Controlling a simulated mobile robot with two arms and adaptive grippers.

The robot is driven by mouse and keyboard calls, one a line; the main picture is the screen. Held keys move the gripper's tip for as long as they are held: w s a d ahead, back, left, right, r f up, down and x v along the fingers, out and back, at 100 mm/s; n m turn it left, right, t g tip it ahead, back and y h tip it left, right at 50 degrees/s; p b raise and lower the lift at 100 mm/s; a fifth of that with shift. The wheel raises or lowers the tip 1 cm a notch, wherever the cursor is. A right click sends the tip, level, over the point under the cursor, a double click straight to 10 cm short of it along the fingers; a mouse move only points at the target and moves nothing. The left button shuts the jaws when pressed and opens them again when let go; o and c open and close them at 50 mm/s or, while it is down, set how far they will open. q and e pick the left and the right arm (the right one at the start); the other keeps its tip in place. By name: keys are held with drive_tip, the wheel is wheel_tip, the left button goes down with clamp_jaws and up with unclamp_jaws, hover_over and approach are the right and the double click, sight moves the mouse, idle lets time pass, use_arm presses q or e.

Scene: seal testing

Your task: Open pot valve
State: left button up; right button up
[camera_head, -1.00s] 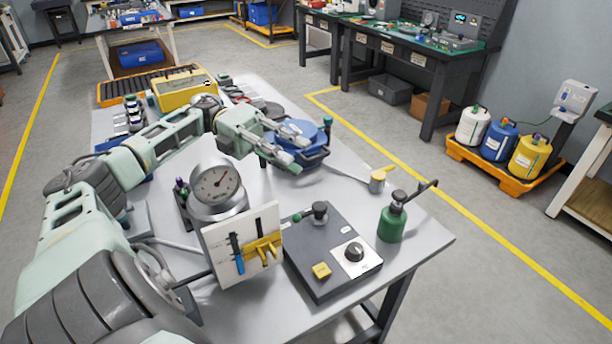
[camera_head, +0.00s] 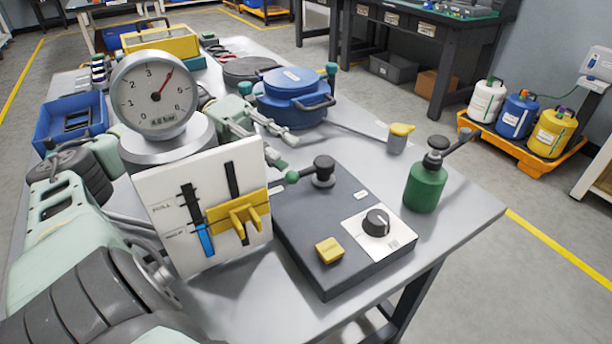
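A blue pot (camera_head: 291,105) with a blue lid and a dark side handle stands on the table behind the control box. A green-capped post (camera_head: 331,75) rises at its back right, and a second green cap (camera_head: 245,88) shows at its left. A yellow-handled valve (camera_head: 399,136) stands at the end of a thin grey pipe right of the pot. I cannot tell which of these is the pot valve. My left gripper (camera_head: 285,151) is in front of the pot, its two fingers apart with nothing between them. The gauge and panel hide part of my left arm.
A round gauge (camera_head: 154,95) stands behind a white panel (camera_head: 166,211) with yellow and blue sliders. A grey control box (camera_head: 300,235) has a green-knobbed lever, dial and yellow button. A green bottle (camera_head: 426,187) stands near the right table edge. A blue bin (camera_head: 62,137) is at left.

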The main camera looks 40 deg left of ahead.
sight(306, 170)
use_arm(q)
drive_tip(key=x, duration=0.7)
drive_tip(key=shift+d, duration=0.4)
drive_tip(key=shift+c, duration=0.2)
drive_tip(key=shift+s, duration=0.1)
clamp_jaws()
drive_tip(key=shift+f, duration=0.1)
